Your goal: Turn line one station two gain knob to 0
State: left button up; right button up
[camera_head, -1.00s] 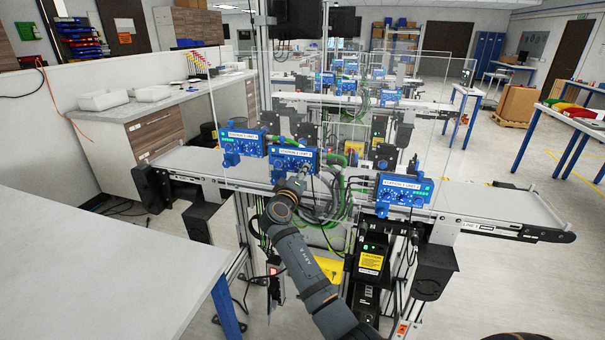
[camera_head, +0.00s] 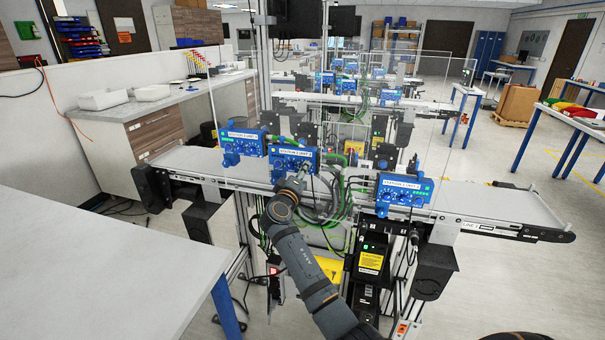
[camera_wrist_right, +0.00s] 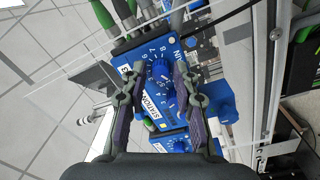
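A blue control box (camera_head: 293,160) with a white label strip and knobs sits in the middle of the near conveyor, among three similar boxes. My right gripper (camera_head: 290,184) is in front of it, its fingertips hard to make out there. In the right wrist view, a blue panel (camera_wrist_right: 148,88) carries a station label, only partly readable, and a numbered dial. A blue knob (camera_wrist_right: 162,69) with a pointer lies between the spread fingers of my right gripper (camera_wrist_right: 160,78). Gaps show on both sides of the knob. My left gripper is not in view.
Blue boxes stand to the left (camera_head: 243,141) and right (camera_head: 403,189) along the near conveyor (camera_head: 480,203). Green and grey cables (camera_head: 335,195) hang right of the middle box. Clear upright panels rise behind. A grey table (camera_head: 90,265) fills the lower left.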

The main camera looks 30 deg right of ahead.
jog(key=v, duration=0.7)
jog(key=shift+s+a, duration=0.2)
jog(key=shift+a, duration=0.05)
jog(key=shift+f, duration=0.1)
